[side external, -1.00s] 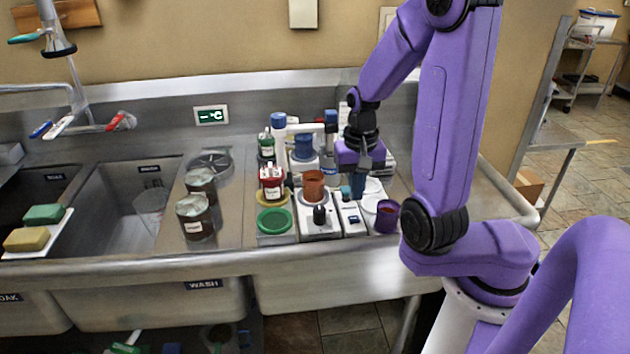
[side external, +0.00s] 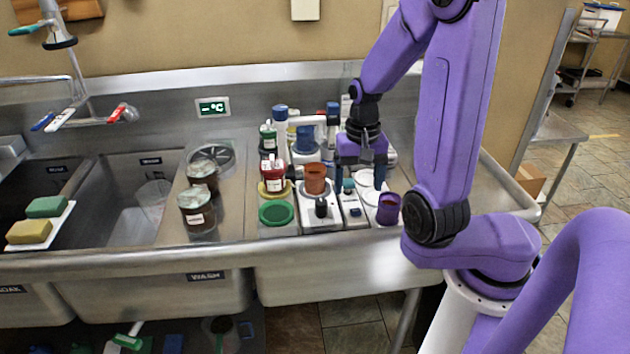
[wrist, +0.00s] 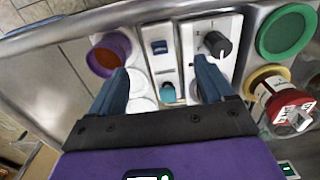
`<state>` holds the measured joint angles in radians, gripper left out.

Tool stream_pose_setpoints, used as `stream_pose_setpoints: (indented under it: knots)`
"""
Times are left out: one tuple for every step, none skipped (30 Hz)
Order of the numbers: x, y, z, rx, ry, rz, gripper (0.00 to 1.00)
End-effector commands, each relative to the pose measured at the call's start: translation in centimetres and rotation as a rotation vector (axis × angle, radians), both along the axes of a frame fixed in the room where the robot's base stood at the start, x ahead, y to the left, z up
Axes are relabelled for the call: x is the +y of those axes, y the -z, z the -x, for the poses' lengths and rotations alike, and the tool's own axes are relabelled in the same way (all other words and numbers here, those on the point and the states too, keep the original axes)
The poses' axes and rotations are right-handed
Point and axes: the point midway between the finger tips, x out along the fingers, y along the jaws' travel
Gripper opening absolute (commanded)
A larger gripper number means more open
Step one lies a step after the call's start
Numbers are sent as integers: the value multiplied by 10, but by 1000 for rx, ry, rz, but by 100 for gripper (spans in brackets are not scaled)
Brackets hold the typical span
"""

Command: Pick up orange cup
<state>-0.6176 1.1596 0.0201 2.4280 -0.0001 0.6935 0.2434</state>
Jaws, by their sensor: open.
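The orange cup (side external: 315,179) stands upright on a white device with a black knob, in the middle of the side view. My gripper (side external: 359,180) is open and empty, just right of the cup and apart from it, with its fingers pointing down. In the wrist view, my open gripper (wrist: 160,72) has its two blue fingers over the white devices, with a small teal knob (wrist: 168,93) between them. I cannot make out the orange cup in the wrist view; my gripper's body may hide it.
A purple cup with a brownish inside (side external: 388,209) stands at the right front; it also shows in the wrist view (wrist: 104,62). A red-topped jar (side external: 273,175) and a green lid (side external: 276,213) are left of the orange cup. Dark jars (side external: 197,213) stand farther left, beside the sinks.

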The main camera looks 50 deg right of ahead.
Motion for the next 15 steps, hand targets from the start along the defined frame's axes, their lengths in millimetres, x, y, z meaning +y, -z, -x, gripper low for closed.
stream_pose_setpoints:
  knots:
    - [-1, -2, -2, -2, 1, 2, 81]
    - [-1, -4, -5, -4, 3, 5, 81]
    - [-2, -8, -11, -8, 8, 11, 81]
    - [-3, -13, -16, -11, 14, 15, 81]
    - [-4, -19, -23, -17, 22, 21, 81]
    - [-5, -29, -34, -23, 35, 32, 81]
    - [-5, -38, -42, -28, 45, 40, 81]
    - [-5, -47, -51, -34, 58, 48, 81]
    - [-5, -59, -61, -41, 78, 58, 81]
    - [-4, -69, -69, -47, 92, 66, 81]
    - [-3, -78, -76, -53, 105, 74, 81]
    - [-1, -90, -84, -61, 125, 83, 81]
    - [0, -98, -89, -66, 139, 89, 81]
    - [2, -106, -94, -73, 151, 95, 81]
    - [4, -115, -99, -80, 168, 103, 81]
